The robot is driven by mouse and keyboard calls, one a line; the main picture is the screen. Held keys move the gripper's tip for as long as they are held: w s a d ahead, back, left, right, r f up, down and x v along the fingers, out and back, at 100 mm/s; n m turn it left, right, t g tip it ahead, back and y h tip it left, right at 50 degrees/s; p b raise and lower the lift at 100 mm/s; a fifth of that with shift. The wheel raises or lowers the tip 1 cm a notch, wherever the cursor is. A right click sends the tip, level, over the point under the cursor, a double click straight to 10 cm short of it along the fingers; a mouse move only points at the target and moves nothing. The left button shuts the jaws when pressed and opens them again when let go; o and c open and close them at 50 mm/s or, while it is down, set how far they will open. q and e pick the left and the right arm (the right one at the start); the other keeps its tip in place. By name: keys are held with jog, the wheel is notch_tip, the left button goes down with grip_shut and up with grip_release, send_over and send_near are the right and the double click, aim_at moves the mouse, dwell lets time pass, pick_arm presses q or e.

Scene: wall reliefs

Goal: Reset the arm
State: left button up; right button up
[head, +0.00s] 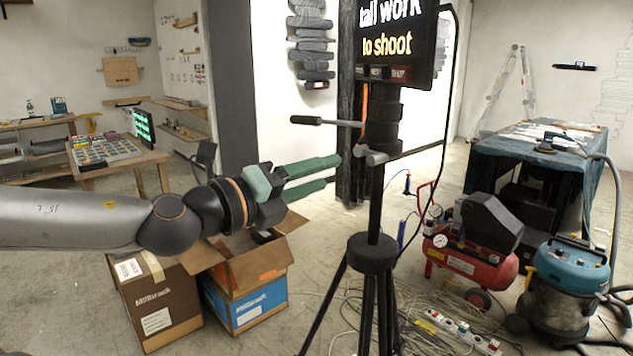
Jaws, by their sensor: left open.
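My left arm comes in from the left of the head view, stretched out nearly level. My left gripper (330,172) has green fingers that point right, one above the other, with a gap between them. It is open and holds nothing. Its fingertips end just left of a black tripod (373,253) with a screen (397,42) on top; whether they are in front of or beside it in depth I cannot tell. My right gripper is not in the view.
Two cardboard boxes, a brown one (155,300) and a blue one (248,303), stand on the floor below my left gripper. A red compressor (468,268), a blue vacuum (565,290) and loose cables (345,318) crowd the right floor. A covered table (525,157) stands behind.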

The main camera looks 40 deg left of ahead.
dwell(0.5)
pick_arm(q)
jog(key=w+d+f+n+g+h+p, duration=0.1)
jog(key=w+d+f+n, duration=0.2)
jog(key=f, duration=0.6)
jog(key=w+d+f+n+g+h+p, duration=0.15)
jog(key=d+f+n, duration=0.3)
jog(key=f, duration=0.45)
jog(key=w+d+f+n+g+h+p, duration=0.1)
jog(key=w+d+f+n+g+h, duration=0.15)
jog(key=d+f, duration=0.45)
jog(key=s+d+f+n+g+y+p, duration=0.1)
jog(key=s+d+f+n+y, duration=0.1)
jog(key=s+f+n, duration=0.4)
jog(key=s+d+f+n+g+y+p, duration=0.1)
jog(key=s+d+f+n+g+p, duration=0.1)
jog(key=s+f+n, duration=0.5)
jog(key=s+f, duration=0.6)
jog(key=f, duration=0.6)
jog(key=shift+s+d+f+g+y, duration=0.15)
jog(key=shift+s+f+g+y, duration=0.15)
jog(key=shift+s+f+y, duration=0.1)
